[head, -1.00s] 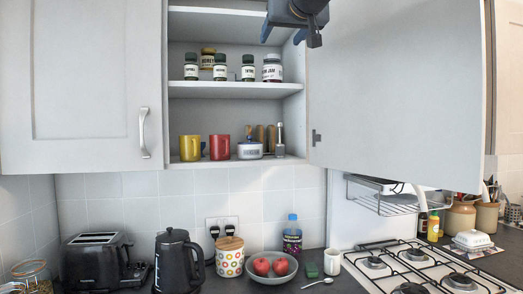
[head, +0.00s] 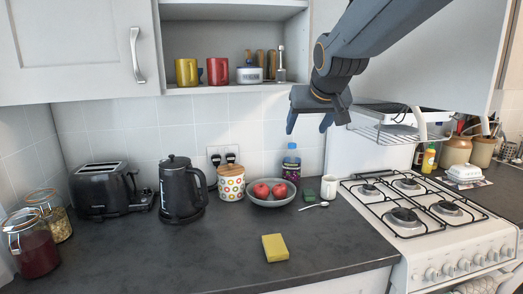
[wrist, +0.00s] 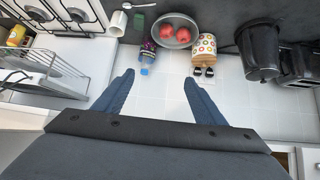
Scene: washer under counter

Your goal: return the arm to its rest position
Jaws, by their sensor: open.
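My gripper (head: 308,121) hangs at the end of my dark blue-grey arm, which reaches in from the upper right in the head view. It is in the air in front of the tiled wall, above the counter and just below the open wall cupboard's level. Its two blue fingers are spread apart with nothing between them. In the wrist view the gripper (wrist: 157,88) also shows open and empty, with the tiles behind it.
The open cupboard door (head: 420,60) and dish rack (head: 392,133) are close on the right. Below stand a bottle (head: 291,165), fruit bowl (head: 272,200), patterned canister (head: 231,184), kettle (head: 181,190) and hob (head: 410,205). A yellow sponge (head: 274,248) lies on the counter, whose front is mostly clear.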

